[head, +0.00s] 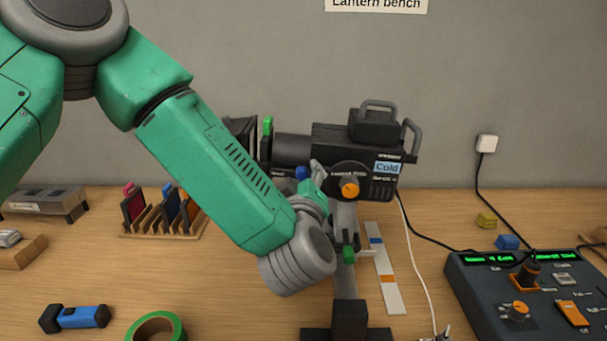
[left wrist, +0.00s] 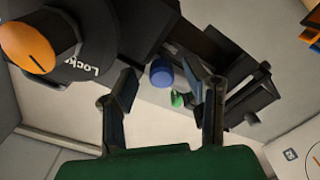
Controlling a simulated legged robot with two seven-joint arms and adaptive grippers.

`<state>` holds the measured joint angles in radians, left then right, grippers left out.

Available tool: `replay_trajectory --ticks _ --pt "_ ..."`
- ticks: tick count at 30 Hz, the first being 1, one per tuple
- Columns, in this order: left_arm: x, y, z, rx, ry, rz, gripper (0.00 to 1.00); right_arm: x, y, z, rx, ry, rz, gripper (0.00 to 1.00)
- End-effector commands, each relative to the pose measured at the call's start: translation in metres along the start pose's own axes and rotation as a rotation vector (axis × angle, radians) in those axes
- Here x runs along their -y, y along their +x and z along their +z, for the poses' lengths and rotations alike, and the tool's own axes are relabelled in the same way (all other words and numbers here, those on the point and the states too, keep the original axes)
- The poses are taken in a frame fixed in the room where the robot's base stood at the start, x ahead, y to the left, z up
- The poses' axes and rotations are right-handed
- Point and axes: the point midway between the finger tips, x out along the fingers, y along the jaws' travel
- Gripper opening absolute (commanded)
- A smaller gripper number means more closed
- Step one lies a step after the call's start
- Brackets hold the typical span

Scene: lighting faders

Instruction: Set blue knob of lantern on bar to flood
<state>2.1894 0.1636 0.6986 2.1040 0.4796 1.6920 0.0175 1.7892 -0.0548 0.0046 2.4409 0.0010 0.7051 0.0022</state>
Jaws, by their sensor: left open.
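The black lantern (head: 340,143) is mounted on a grey stand above the bench. Its blue knob (head: 302,173) shows under the lantern's front part, just above my left gripper (head: 316,180). In the left wrist view the blue knob (left wrist: 161,71) lies between and beyond the two fingertips of my open left gripper (left wrist: 165,85), with no contact that I can make out. An orange knob (head: 350,187) is on the lantern's side; it also shows large in the left wrist view (left wrist: 32,48). My arm hides part of the lantern and stand. My right gripper is out of view.
A rack of coloured filters (head: 160,225), a blue torch (head: 75,318) and green tape (head: 155,328) are at the left.

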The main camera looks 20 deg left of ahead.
Motion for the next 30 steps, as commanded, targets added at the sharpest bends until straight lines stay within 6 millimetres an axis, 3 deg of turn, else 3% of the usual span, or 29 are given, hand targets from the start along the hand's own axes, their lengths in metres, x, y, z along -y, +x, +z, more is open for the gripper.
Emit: replay_trajectory --ticks 10,11,14,20,30 --pt "0.0 0.004 0.0 0.0 0.0 0.001 0.42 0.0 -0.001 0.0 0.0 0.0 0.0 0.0" --pt "0.0 0.004 0.0 0.0 0.0 0.001 0.34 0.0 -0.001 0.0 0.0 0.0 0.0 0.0" --pt "0.0 0.004 0.0 0.0 0.0 0.0 0.0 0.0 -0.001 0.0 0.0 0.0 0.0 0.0" --pt "0.003 0.004 -0.003 0.0 0.002 0.0 0.0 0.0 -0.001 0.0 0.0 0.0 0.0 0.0" --pt "0.038 0.004 -0.038 0.001 0.002 0.0 0.0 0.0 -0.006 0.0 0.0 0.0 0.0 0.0"
